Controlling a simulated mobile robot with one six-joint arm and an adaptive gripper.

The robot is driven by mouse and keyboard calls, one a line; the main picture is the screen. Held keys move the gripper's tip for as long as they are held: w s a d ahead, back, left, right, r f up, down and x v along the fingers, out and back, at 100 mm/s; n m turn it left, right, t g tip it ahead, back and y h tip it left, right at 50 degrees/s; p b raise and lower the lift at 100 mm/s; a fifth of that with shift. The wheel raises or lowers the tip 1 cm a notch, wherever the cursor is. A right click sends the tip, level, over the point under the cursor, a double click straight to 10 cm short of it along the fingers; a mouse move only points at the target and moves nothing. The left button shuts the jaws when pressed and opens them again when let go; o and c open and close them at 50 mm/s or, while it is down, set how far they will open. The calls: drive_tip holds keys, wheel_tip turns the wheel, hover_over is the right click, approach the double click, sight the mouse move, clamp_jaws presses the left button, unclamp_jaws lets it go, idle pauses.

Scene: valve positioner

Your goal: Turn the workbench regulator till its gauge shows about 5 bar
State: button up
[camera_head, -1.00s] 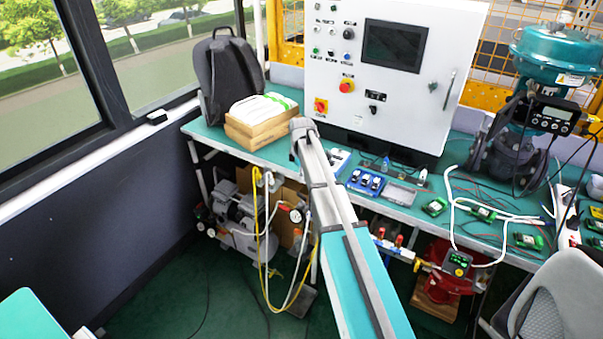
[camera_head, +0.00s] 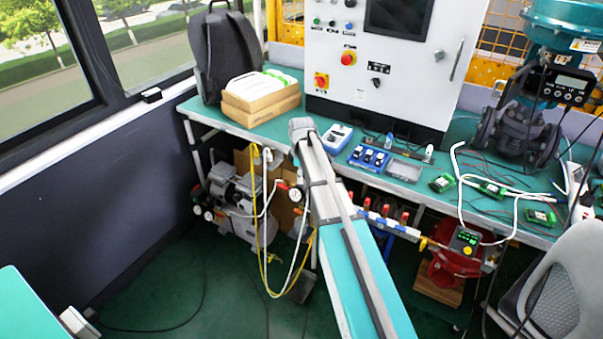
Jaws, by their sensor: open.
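My arm reaches up from the bottom of the picture, passing close to the right of the gauge. My gripper cannot be made out; the far end of the arm that shows is a rounded grey joint.
An air compressor (camera_head: 238,210) with its own gauges stands under the bench. A row of red-handled valves (camera_head: 385,211) runs along the bench front, right of my arm. A grey chair (camera_head: 555,295) stands at right. The floor (camera_head: 170,300) at left is largely clear, with a cable.

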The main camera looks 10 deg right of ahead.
drive_tip(key=s+a+f+m+b, duration=0.1)
drive_tip(key=s+f+b, duration=0.3)
drive_tip(key=f+b, duration=0.4)
drive_tip(key=s+f+m+b, duration=0.3)
drive_tip(key=s+f+b, duration=0.2)
drive_tip(key=f+b, duration=0.4)
drive_tip(key=s+a+f+m+b, duration=0.1)
drive_tip(key=s+f+m+b, duration=0.2)
drive_tip(key=f+b, duration=0.6)
drive_tip(key=shift+s+a+f, duration=0.3)
drive_tip(key=shift+s, duration=0.85)
drive_tip(key=shift+s, duration=0.1)
drive_tip(key=s+a+r+m+p, duration=0.15)
drive_tip(key=s+m, duration=0.35)
drive_tip(key=s, duration=0.6)
wheel_tip(320, 180, up, 38)
drive_tip(key=p, duration=3.7)
drive_tip(key=shift+w+f, duration=0.25)
drive_tip(key=shift+w, duration=0.15)
